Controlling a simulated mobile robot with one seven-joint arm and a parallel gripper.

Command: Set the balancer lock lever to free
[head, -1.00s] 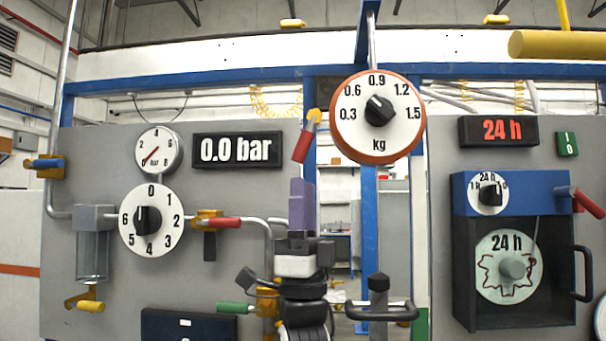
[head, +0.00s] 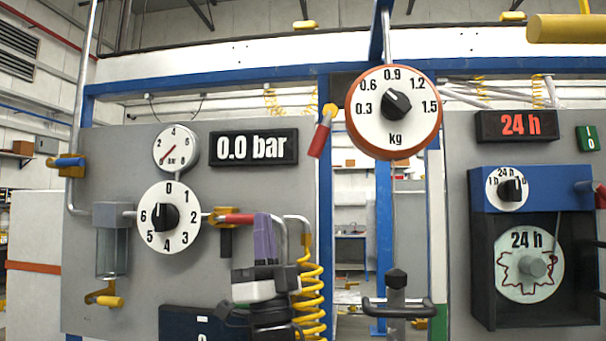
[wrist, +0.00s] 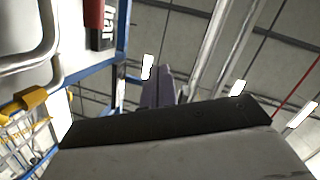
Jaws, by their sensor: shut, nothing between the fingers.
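The balancer (head: 394,147) is an orange-rimmed round dial marked in kg, hung from the blue frame. The lock lever (head: 319,139), a red handle on a yellow pivot, hangs at its left side, tilted down and to the left. My gripper (head: 265,225) has purple fingers, shut and empty. In the head view it is below and left of the lever, apart from it, in front of the grey panel near a red-handled valve (head: 237,218). In the wrist view the shut fingers (wrist: 157,88) point up the picture. I cannot identify the balancer lever there.
A bent grey pipe (head: 297,219) and a yellow coiled hose (head: 312,290) are close to my gripper. A dark T-handle (head: 398,307) hangs below the balancer. The panel gap under the lever is open. A blue-topped timer box (head: 545,188) is at right.

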